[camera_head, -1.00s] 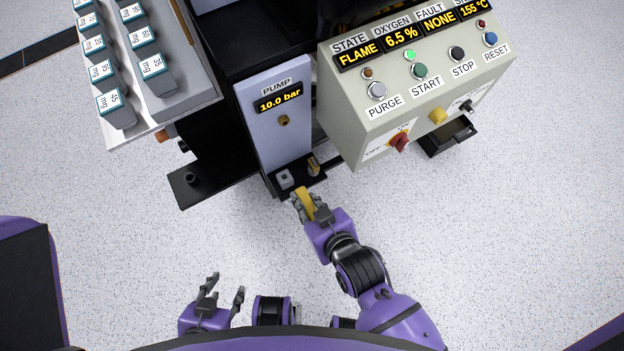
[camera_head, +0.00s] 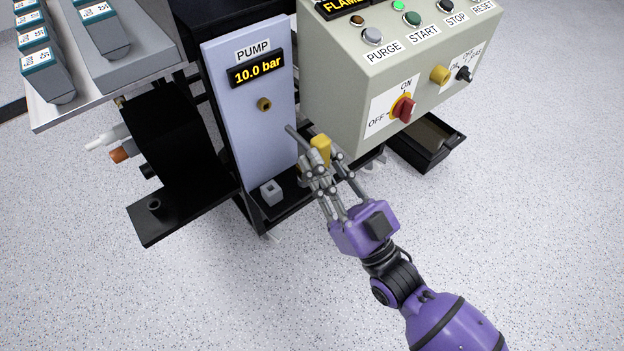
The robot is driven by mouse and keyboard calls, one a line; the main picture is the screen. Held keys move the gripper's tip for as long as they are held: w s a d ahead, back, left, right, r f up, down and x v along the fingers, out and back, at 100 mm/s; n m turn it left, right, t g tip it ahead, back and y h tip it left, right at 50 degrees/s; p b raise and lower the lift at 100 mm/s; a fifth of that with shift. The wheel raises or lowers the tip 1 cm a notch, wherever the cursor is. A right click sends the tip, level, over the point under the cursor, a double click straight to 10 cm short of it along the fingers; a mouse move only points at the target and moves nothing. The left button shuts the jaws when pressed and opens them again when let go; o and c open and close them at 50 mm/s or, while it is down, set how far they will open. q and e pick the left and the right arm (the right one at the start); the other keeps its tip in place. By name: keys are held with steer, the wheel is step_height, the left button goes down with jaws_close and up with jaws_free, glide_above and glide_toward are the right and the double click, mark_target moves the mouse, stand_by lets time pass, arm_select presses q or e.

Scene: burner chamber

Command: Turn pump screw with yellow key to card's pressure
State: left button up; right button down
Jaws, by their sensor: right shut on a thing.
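My right gripper (camera_head: 322,168) is shut on the yellow key (camera_head: 320,150). The key's grey shaft points up and left toward the pump panel (camera_head: 247,135), below and right of the brass pump screw (camera_head: 264,104). The shaft tip looks apart from the screw. The pump display (camera_head: 256,68) above the screw reads 10.0 bar. I see no pressure card in this view. My left gripper is out of view.
A grey socketed block (camera_head: 271,192) stands on the black ledge below the panel. The control box (camera_head: 345,100) with its red switch (camera_head: 403,108) is close on the right. A black shelf (camera_head: 155,222) juts out at left. The front floor is clear.

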mark_target(300, 140)
steer(key=shift+w+r, duration=0.1)
stand_by(0.4)
steer(key=shift+w+a, duration=0.85)
steer(key=shift+w, duration=0.3)
steer(key=shift+w+a, duration=0.85)
steer(key=shift+w, duration=0.25)
steer(key=shift+w+a, duration=0.1)
steer(key=shift+w, duration=0.05)
steer(key=shift+w+a, duration=0.5)
steer(key=shift+w, duration=0.25)
steer(key=shift+n+g+y, duration=0.9)
steer(key=shift+n+y, duration=0.1)
steer(key=shift+n, duration=1.1)
